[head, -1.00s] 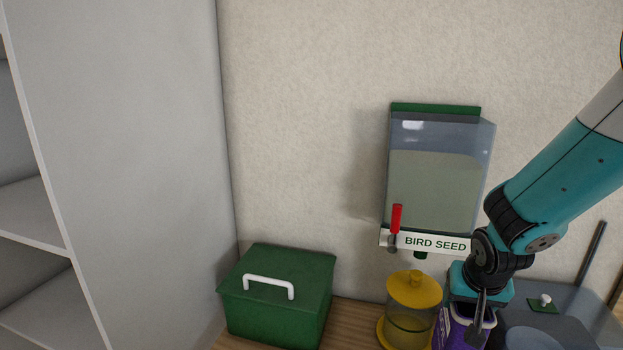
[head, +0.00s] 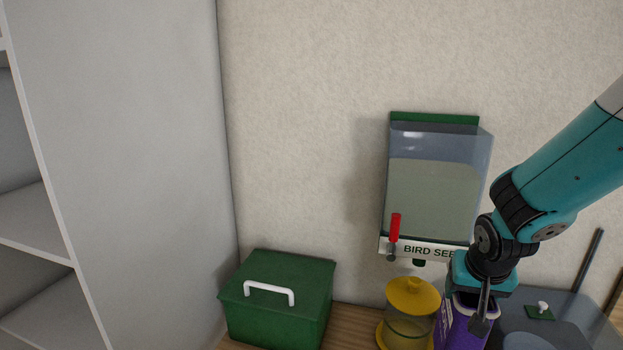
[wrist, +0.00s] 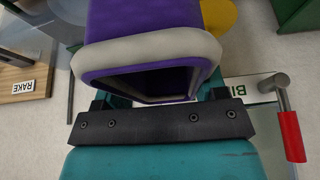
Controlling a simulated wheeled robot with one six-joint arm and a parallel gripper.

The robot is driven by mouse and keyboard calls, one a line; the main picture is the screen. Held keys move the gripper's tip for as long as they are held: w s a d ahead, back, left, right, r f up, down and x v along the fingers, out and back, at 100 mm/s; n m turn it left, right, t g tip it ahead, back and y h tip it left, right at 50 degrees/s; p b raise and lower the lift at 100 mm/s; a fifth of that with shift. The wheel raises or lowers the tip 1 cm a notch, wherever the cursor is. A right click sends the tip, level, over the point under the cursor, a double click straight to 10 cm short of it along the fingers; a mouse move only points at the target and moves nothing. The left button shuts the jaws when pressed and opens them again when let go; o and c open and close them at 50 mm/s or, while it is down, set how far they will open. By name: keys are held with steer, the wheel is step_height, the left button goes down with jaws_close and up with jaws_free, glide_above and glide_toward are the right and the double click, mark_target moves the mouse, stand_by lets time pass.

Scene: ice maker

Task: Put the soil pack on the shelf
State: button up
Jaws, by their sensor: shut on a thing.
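The soil pack looks to be the purple pack (head: 462,325) with a pale rolled rim, low at the right in the head view. My gripper (head: 482,312) is shut on its upper part from above. In the wrist view the purple pack (wrist: 150,22) fills the top middle, its pale rim and dark opening close to my gripper (wrist: 160,98). The pack's lower end is cut off in the head view. The shelf (head: 35,215) is a grey-white unit with several boards at the far left, well apart from the pack.
A yellow-lidded clear feeder (head: 410,310) stands just left of the pack. A bird seed dispenser (head: 433,190) with a red lever hangs on the wall above. A green box (head: 278,305) with a white handle stands on the wooden top. A grey-blue container (head: 550,325) is at the right.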

step_height(320, 180, down, 7)
steer(key=b, duration=0.3)
steer(key=shift+b, duration=0.3)
stand_by(1.4)
steer(key=shift+a, duration=0.1)
steer(key=w+a+r+p, duration=0.1)
steer(key=a+p, duration=0.7)
steer(key=a, duration=1.6)
steer(key=shift+r, duration=0.3)
